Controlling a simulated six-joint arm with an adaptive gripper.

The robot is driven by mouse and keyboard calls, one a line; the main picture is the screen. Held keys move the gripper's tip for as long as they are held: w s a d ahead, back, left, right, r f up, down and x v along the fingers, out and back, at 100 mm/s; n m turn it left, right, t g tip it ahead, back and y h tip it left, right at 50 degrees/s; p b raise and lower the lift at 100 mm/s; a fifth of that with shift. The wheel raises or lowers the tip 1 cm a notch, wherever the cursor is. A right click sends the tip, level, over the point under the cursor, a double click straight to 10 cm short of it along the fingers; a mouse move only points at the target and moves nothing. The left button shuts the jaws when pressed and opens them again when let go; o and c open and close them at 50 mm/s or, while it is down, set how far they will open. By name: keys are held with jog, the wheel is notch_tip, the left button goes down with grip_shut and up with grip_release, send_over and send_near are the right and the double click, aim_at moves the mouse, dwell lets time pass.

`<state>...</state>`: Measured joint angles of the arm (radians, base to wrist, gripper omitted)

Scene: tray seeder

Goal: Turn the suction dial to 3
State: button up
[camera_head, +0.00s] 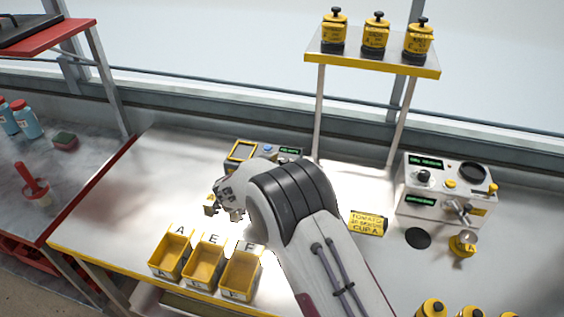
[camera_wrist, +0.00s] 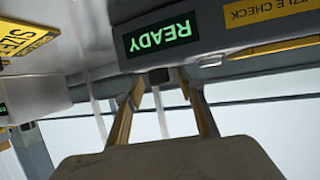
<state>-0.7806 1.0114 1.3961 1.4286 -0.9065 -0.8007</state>
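No control has a readable suction label or number, so I cannot tell for sure which is the suction dial. The white control box (camera_head: 413,204) at the right has a dark round knob (camera_head: 424,176) and a silver lever-like part (camera_head: 459,208) on its front. My gripper (camera_head: 222,208) is left of centre, above the table and in front of the smaller rear device, far from the right box. In the wrist view its two fingers (camera_wrist: 160,82) are apart, with a small dark stub (camera_wrist: 158,76) showing between their tips. I cannot tell whether they touch it.
The smaller device has a yellow-framed panel (camera_head: 242,151). An upside-down READY display (camera_wrist: 161,36) is close in the wrist view. Yellow bins (camera_head: 205,267) stand at the table front.

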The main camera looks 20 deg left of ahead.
grip_shut()
jog(key=shift+w+a+r+m+g+h, duration=0.2)
jog(key=shift+m+g+h, duration=0.1)
jog(key=shift+m+h, duration=0.65)
jog(key=shift+w+a+r+m+g+h, duration=0.15)
jog(key=shift+m+g+h, duration=0.15)
jog(key=shift+m+h, duration=0.6)
jog(key=shift+s+f+m+g+h, duration=0.15)
jog(key=shift+m+g+h, duration=0.15)
jog(key=shift+m+h, duration=0.2)
jog(key=shift+c, duration=0.2)
grip_release()
jog(key=shift+o, duration=0.2)
jog(key=shift+f, duration=0.1)
jog(key=shift+s, duration=0.2)
